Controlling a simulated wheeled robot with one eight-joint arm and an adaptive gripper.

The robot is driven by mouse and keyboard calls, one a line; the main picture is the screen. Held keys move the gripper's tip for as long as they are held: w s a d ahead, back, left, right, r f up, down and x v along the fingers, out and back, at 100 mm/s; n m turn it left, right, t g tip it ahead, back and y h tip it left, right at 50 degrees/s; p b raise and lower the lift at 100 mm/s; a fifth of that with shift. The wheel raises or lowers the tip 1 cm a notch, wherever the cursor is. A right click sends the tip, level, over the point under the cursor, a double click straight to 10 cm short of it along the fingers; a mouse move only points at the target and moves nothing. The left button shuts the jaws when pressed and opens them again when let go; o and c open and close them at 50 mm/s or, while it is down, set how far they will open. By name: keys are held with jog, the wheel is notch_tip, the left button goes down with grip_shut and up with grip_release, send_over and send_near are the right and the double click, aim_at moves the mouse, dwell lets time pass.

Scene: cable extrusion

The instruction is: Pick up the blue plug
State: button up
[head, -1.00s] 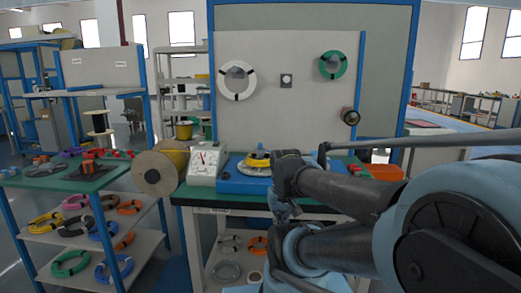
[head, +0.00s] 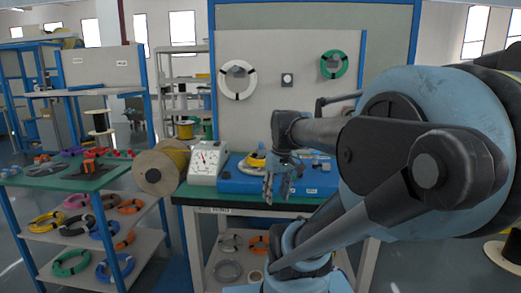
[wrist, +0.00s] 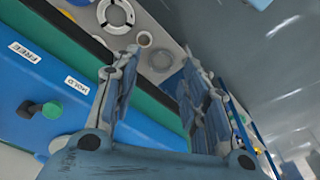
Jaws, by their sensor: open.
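My gripper (head: 276,187) is open and points down in front of the blue machine (head: 231,181) on the green-topped bench. In the wrist view its two fingers (wrist: 160,62) stand apart with nothing between them. A small blue piece (head: 261,148) shows above the yellow coil (head: 256,160) on the machine. It is too small to tell whether it is the blue plug. No blue plug can be made out in the wrist view. My arm hides the right part of the bench.
The wrist view shows the machine's side with FREE and HOLD labels and a green knob (wrist: 52,110). A table (head: 117,174) with small red and orange parts is at the left.

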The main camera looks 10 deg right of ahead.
jog(key=w+d+r+n+g+y, duration=0.15)
jog(key=w+r+n, duration=0.55)
jog(key=w+r, duration=0.9)
jog(key=n+y, duration=0.2)
jog(key=n, duration=0.5)
send_near(261, 147)
jog(key=shift+w+x, duration=0.2)
jog(key=shift+x, duration=1)
jog(key=shift+w+x, duration=0.2)
jog(key=shift+x, duration=1)
jog(key=shift+w+x, duration=0.2)
jog(key=shift+x, duration=1)
jog(key=c, duration=0.9)
